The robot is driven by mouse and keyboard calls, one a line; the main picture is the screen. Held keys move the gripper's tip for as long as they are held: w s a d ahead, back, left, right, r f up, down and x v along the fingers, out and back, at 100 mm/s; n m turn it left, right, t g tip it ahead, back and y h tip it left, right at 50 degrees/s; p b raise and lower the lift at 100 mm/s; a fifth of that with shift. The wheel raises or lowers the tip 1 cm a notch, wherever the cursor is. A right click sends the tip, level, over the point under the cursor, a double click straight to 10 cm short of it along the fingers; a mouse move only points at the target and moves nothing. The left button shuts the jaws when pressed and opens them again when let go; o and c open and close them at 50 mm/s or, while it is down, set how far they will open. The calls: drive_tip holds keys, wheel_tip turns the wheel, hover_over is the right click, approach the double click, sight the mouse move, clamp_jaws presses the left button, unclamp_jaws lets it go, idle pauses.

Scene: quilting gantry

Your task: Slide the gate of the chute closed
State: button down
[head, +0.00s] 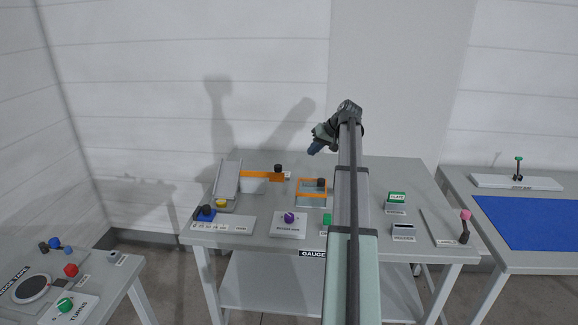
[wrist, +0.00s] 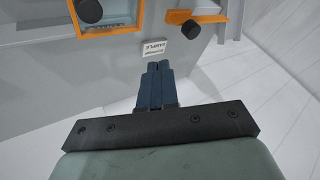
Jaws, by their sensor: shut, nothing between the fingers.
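The chute (head: 228,180) is a sloped grey channel at the back left of the middle table. An orange gate (head: 262,175) with a black knob (head: 278,168) stands at its right side and sticks out rightward.
An orange-framed box (head: 312,182) with a black knob stands right of the gate; its frame (wrist: 115,27) also shows in the wrist view. A small label (wrist: 154,46) lies between them. A purple knob (head: 289,217) and a yellow piece (head: 221,203) are nearer the front.

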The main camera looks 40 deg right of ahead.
drive_tip(key=x, duration=0.9)
drive_tip(key=shift+w+f, duration=0.15)
drive_tip(key=a, duration=0.1)
drive_tip(key=w+a, duration=0.2)
drive_tip(key=shift+w+a+f, duration=0.25)
drive_tip(key=shift+a, duration=0.1)
drive_tip(key=w+a, duration=0.7)
drive_tip(key=shift+w+a, duration=0.25)
drive_tip(key=shift+d, duration=0.1)
